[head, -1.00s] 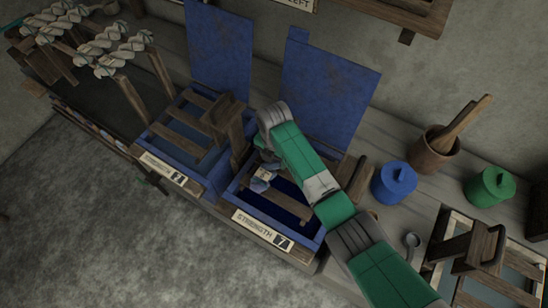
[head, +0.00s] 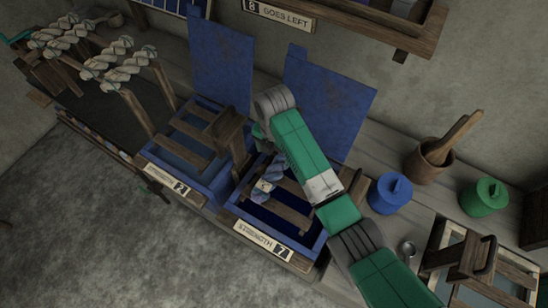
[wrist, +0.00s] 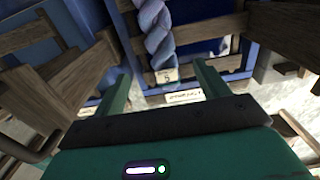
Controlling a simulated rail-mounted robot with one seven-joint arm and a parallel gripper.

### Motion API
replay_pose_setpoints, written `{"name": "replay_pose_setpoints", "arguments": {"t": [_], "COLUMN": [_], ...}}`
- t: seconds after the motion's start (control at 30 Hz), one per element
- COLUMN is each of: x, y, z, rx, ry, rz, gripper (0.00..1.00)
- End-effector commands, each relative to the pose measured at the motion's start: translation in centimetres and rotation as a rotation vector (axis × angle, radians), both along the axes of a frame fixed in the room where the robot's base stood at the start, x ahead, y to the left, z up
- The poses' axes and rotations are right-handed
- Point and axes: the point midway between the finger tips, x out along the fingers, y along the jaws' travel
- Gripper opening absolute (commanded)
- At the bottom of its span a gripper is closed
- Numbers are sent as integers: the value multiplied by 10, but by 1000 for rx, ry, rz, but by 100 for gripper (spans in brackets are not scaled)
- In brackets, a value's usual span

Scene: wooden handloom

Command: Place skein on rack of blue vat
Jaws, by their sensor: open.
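The skein (head: 267,180) is a twisted pale blue and lavender hank with a small tag. In the head view my arm hides part of the vat and the skein's far end.
A second blue vat (head: 150,166) with an empty-looking rack stands left, beside a wooden post (head: 236,140). Blue lids (head: 331,95) stand upright behind. White skeins (head: 118,64) hang on a frame far left. A blue pot (head: 390,194), green pot (head: 486,196) and mortar (head: 428,163) stand right.

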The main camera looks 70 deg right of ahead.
Motion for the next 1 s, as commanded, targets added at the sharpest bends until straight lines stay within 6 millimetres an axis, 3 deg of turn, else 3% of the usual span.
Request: {"name": "replay_pose_setpoints", "arguments": {"t": [0.1, 0.57, 0.67, 0.77, 0.8, 0.87, 0.9, 0.97, 1.0], "x": [0, 2, 35, 108, 140, 179, 200, 223, 230], "y": [0, 1, 12, 47, 68, 104, 130, 174, 204], "z": [8, 9, 27, 79, 108, 156, 191, 245, 282], "rx": [0, -3, -58, -154, -174, -170, -143, -63, 17], "ry": [0, -4, -82, -308, -432, -629, -765, -968, -1097], "rz": [0, -1, -38, -150, -211, -307, -369, -462, -521], "gripper": [74, 74, 74, 74, 74, 74, 74, 74, 74]}}
